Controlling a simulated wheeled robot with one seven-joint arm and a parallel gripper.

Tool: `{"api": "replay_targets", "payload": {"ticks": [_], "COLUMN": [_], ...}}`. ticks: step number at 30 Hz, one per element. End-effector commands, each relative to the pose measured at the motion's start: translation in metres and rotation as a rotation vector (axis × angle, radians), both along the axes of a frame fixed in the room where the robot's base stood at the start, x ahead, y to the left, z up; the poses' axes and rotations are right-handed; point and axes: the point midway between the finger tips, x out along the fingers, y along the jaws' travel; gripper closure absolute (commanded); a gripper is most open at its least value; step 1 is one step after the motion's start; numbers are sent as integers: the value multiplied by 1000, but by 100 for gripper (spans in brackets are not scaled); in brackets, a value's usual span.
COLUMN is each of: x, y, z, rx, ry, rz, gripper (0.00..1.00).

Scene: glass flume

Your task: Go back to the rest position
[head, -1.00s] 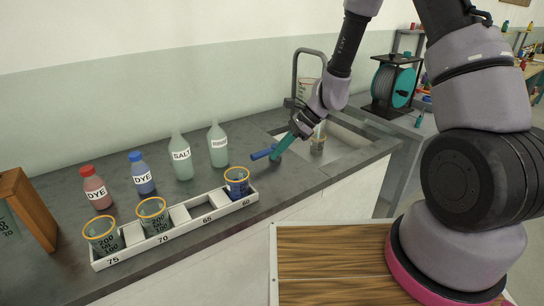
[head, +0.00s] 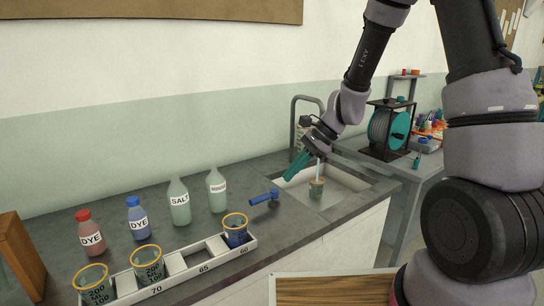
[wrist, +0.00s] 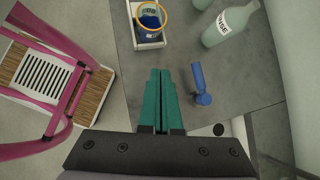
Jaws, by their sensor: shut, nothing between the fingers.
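My gripper (head: 290,177) has teal fingers and is raised above the counter near the front-left of the sink. Its fingers (wrist: 160,74) are together and empty in the wrist view. A blue handled piece (head: 264,198) lies on the counter left of the sink, below and apart from the fingertips. In the wrist view the blue piece (wrist: 200,84) is just right of the fingers.
A white numbered rack (head: 213,263) holds several yellow-rimmed beakers, one with blue liquid (head: 235,230). Labelled bottles (head: 179,202) stand behind it. A teal reel (head: 390,130) stands farther right.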

Motion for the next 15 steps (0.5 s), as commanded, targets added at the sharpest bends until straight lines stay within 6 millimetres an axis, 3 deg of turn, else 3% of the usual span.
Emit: {"api": "replay_targets", "payload": {"ticks": [1,6,15], "x": [-1,-14,-60], "y": [-9,-42,-105], "z": [25,90,183], "rx": [-14,-90,-301], "ry": [-74,-290,-637], "rz": [39,180,390], "gripper": [100,100,100]}}
